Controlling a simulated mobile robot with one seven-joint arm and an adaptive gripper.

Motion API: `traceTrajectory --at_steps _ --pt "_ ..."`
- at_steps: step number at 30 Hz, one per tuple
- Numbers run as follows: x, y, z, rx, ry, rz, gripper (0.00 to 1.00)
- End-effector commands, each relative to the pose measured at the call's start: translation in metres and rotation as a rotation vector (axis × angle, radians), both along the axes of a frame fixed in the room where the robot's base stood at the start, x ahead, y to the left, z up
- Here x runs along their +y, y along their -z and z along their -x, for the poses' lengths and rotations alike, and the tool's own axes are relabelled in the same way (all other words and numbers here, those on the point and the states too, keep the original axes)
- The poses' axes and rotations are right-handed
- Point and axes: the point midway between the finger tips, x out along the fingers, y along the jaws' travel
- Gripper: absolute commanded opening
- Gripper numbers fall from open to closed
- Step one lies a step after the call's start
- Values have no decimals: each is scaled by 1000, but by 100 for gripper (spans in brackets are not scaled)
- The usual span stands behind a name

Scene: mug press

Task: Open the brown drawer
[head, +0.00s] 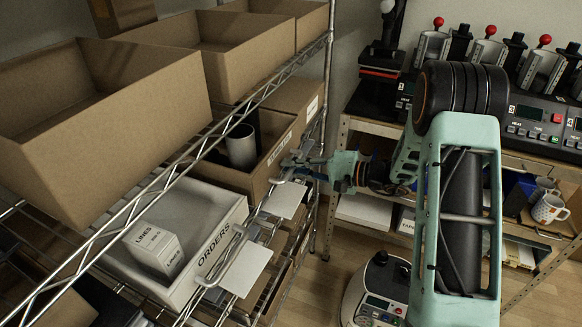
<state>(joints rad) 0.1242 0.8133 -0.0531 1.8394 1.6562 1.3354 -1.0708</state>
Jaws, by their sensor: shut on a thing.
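The brown drawer (224,173) sits on the wire rack beyond the white drawer, with its inside visible from above. A white and dark cylinder (241,147) stands in it. My gripper (287,169) is at the drawer's front on the right, shut on its handle. The handle is mostly hidden by the fingers, so its exact seating between them is unclear.
The white ORDERS drawer (236,214) holds a LINES box (154,249) and has a metal handle (221,257). White cards (283,199) hang near the drawer fronts. Cardboard boxes (110,130) fill the upper shelf. A bench with presses (545,115) and mugs (549,208) stands right.

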Motion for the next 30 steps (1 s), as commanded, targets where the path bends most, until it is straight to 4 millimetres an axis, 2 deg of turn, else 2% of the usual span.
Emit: traceTrajectory --at_steps 8,21,30 --pt "-43 5 14 -2 7 3 0" --pt "-153 6 54 0 7 2 0" --pt "-206 3 74 1 4 3 0"
